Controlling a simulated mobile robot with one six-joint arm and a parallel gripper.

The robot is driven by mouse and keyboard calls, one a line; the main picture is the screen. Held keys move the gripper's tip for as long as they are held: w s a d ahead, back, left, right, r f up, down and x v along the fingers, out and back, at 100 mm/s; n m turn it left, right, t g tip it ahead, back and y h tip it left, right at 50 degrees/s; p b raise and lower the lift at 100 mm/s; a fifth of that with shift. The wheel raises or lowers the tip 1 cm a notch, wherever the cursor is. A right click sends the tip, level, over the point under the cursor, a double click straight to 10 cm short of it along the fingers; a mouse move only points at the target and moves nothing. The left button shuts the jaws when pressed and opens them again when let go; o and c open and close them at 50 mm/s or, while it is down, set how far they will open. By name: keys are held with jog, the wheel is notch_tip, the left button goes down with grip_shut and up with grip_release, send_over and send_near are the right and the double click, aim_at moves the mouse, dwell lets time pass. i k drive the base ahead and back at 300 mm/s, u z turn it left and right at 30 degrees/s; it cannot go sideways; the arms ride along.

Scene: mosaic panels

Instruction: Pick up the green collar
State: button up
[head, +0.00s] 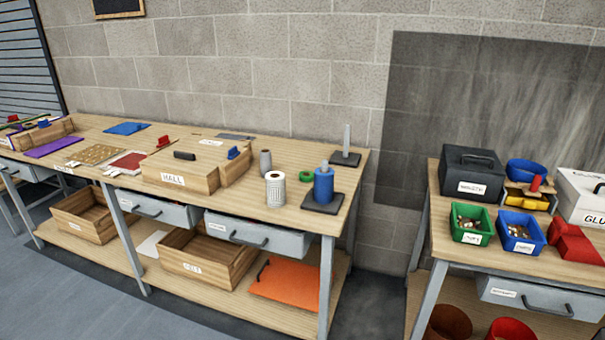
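The green collar (306,176) is a small ring lying on the wooden workbench (290,146), near its right end. It sits just left of a blue cylinder (324,187) that stands on a dark square base with a post. A white ribbed cylinder (275,189) stands to the collar's left and nearer the front. The collar appears flat on the bench with nothing on top of it. My gripper is not in view.
A second dark base with a bare grey post (347,142) stands behind the collar. A grey cylinder (265,163) and a wooden box labelled HALL (180,178) stand left. A separate right bench holds a green bin (470,224) and a blue bin (519,232). A gap separates the benches.

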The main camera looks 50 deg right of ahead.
aim_at(307, 177)
jog(key=i, duration=0.95)
jog(key=z, duration=0.05)
